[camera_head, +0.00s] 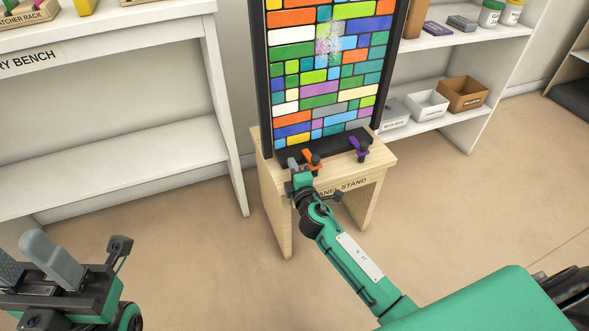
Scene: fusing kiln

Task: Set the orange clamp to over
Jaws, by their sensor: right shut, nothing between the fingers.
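The orange clamp (312,157) sits on the wooden panel stand (380,161), at the black foot of the upright stained-glass panel (325,75). My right gripper (293,164) is shut and empty just left of the orange clamp. I cannot tell whether it touches the clamp. My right arm reaches over the front of the stand and hides part of its label. The clamp's exact setting is too small to make out. My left gripper (30,263) is open and empty at the lower left, far from the stand.
A purple clamp (360,150) sits on the stand to the right of the orange one. A white bench (110,80) stands at the left. White shelves (470,60) at the right hold jars, a white bin (427,104) and a brown box (463,94). The floor before the stand is clear.

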